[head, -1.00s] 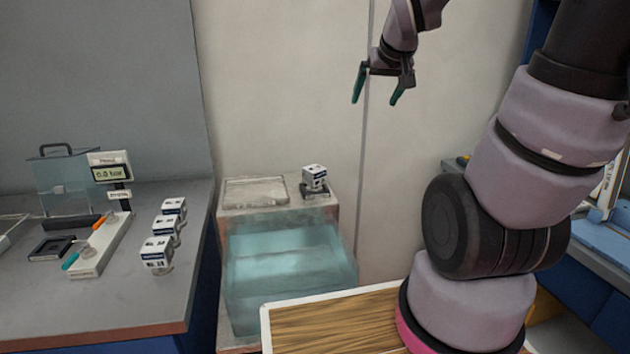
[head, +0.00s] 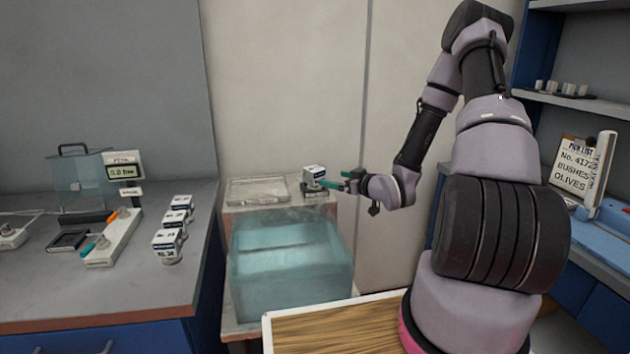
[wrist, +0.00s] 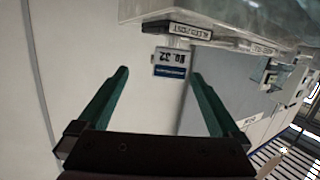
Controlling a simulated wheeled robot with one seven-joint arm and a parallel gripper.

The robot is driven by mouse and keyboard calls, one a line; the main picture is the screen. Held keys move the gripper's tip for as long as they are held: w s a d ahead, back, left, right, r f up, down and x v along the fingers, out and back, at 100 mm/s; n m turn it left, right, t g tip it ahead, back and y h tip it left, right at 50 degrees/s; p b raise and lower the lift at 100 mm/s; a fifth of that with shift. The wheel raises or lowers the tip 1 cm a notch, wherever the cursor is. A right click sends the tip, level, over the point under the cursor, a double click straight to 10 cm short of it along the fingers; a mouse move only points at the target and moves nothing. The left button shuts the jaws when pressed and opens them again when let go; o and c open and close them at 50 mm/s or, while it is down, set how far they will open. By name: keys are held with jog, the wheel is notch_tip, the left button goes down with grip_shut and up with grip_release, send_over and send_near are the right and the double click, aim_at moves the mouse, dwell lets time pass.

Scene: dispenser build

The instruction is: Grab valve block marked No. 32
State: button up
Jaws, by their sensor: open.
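The valve block marked No. 32 (head: 313,173) is a white cube with a dark band, on a small dark stand at the right end of the shelf behind the water tank.
A clear tank of water (head: 290,270) stands below the shelf, with a shallow clear tray (head: 258,190) left of the block. Several similar blocks (head: 168,243) stand in a row on the left counter. The wall is close behind.

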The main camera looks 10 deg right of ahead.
aim_at(320, 176)
jog(key=w+a+t, duration=0.1)
jog(key=w+a+f+t+y, duration=0.1)
jog(key=a, duration=0.1)
jog(key=shift+a, duration=0.25)
jog(key=shift+d+x, duration=0.1)
jog(key=shift+x, duration=1.35)
jog(key=shift+d+x, duration=0.15)
jog(key=shift+x, duration=1.35)
jog(key=shift+w+r, duration=0.1)
jog(key=shift+r, duration=0.1)
grip_shut()
